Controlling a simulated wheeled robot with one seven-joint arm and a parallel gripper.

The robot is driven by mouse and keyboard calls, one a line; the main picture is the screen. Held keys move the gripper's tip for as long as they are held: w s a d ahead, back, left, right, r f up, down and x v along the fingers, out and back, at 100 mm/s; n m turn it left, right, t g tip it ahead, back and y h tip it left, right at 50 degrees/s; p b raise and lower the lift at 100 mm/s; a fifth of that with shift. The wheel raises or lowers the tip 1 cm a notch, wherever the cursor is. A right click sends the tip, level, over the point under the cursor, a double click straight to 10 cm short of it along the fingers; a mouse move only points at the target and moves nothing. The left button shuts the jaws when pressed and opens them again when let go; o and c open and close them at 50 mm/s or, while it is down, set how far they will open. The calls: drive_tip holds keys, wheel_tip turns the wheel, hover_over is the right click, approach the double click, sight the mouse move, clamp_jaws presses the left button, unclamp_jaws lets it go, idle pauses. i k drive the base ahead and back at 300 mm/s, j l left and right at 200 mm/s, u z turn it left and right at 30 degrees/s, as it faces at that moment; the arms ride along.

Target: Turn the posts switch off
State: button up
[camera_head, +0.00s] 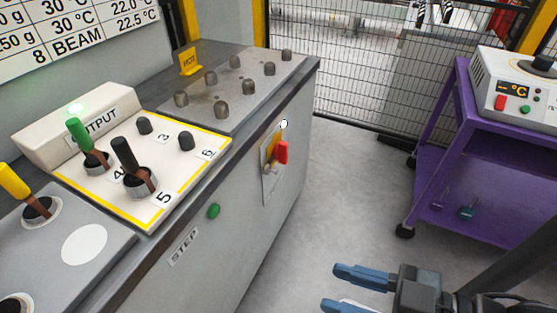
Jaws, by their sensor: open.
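A red-handled switch (281,152) sits on a small plate (266,180) on the side face of the grey bench, below the metal posts (221,109). Its red handle points upward, above a metal base. A small white round lamp (284,124) is just above it. The plate's lettering is too small to read. The posts stand on a grey top plate beside a yellow sign (190,62). My gripper (338,288) is open and empty at the bottom edge, over the floor, apart from the bench and to the lower right of the switch.
A green button (214,211) and a STEP label (184,246) are on the same bench side. A numbered panel (185,185) with a green lever and a black lever is on top. A purple cart (450,130) stands right. Floor between is clear.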

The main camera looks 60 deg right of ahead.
sight(280, 152)
drive_tip(key=z, duration=0.45)
drive_tip(key=l+z, duration=0.4)
drive_tip(key=i+l+z, duration=0.1)
drive_tip(key=z, duration=0.3)
drive_tip(key=i+l+z, duration=0.15)
drive_tip(key=l+z, duration=0.25)
